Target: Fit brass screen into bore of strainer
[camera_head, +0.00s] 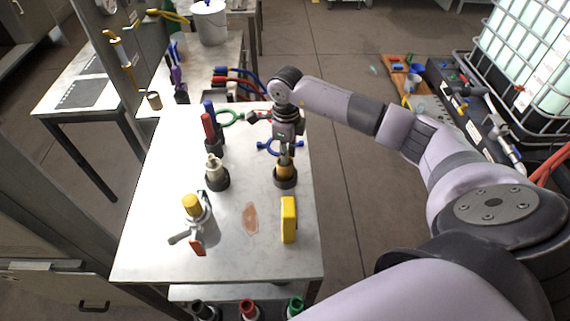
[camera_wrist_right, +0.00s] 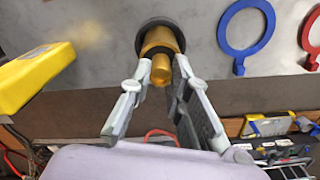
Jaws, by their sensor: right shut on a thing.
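My right gripper (camera_head: 285,147) points down at the right side of the table, shut on the narrow end of the brass screen (camera_head: 285,161). The screen stands upright in a round dark holder (camera_head: 285,182). In the right wrist view the fingers (camera_wrist_right: 155,88) lie on both sides of the screen's thin stem, and its wider brass body (camera_wrist_right: 160,39) sits inside the dark ring (camera_wrist_right: 139,38). A silver fitting with a side branch (camera_head: 207,235), which looks like the strainer, stands at the table's front left, with a yellow cylinder (camera_head: 191,203) at its top. My left gripper is out of view.
A pale fitting in a dark holder (camera_head: 217,180) stands left of the gripper. A yellow box (camera_head: 289,220) stands near the front right edge. A brownish patch (camera_head: 250,218) marks the otherwise clear front middle.

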